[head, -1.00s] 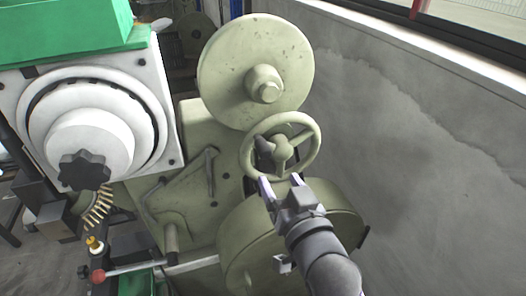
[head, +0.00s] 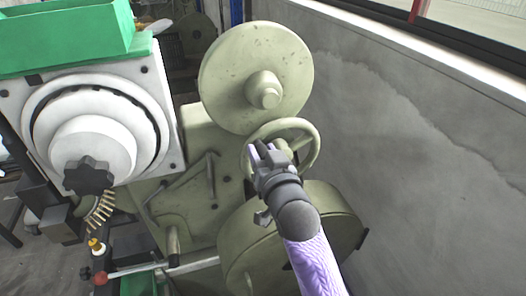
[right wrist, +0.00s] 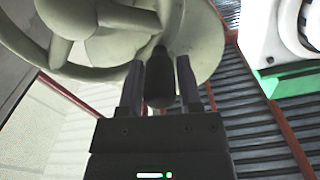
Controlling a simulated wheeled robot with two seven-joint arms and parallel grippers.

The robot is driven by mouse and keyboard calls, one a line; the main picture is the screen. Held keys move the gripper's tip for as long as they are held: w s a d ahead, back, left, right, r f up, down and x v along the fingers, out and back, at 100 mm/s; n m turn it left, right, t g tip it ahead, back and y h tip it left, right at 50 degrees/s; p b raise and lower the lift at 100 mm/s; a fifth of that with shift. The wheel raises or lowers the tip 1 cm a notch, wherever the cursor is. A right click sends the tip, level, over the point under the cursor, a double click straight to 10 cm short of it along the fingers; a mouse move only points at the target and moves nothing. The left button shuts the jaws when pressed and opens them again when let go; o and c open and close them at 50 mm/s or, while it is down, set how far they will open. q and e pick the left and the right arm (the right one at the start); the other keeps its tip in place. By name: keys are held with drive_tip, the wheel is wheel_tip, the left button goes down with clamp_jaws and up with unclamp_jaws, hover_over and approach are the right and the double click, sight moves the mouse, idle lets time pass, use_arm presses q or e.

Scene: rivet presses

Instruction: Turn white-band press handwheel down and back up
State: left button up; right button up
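The handwheel (head: 312,139) is a pale green spoked wheel on the green press (head: 200,135). It sits just below the large round disc. My right gripper (head: 261,149) is at the left part of its rim and hides some of it. In the right wrist view the wheel (right wrist: 85,72) fills the upper left. Its dark handle knob (right wrist: 160,85) stands between the two fingers of my right gripper (right wrist: 160,75), with thin gaps at its sides. The fingers look open around it. I see no white band clearly. My left gripper is out of view.
The large disc (head: 256,75) is close above the wheel and a green drum (head: 335,205) close below. A white-faced machine (head: 95,120) with a black star knob (head: 88,176) stands at left. A grey wall (head: 430,150) bounds the right, with free room before it.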

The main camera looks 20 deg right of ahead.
clamp_jaws()
idle(1.1)
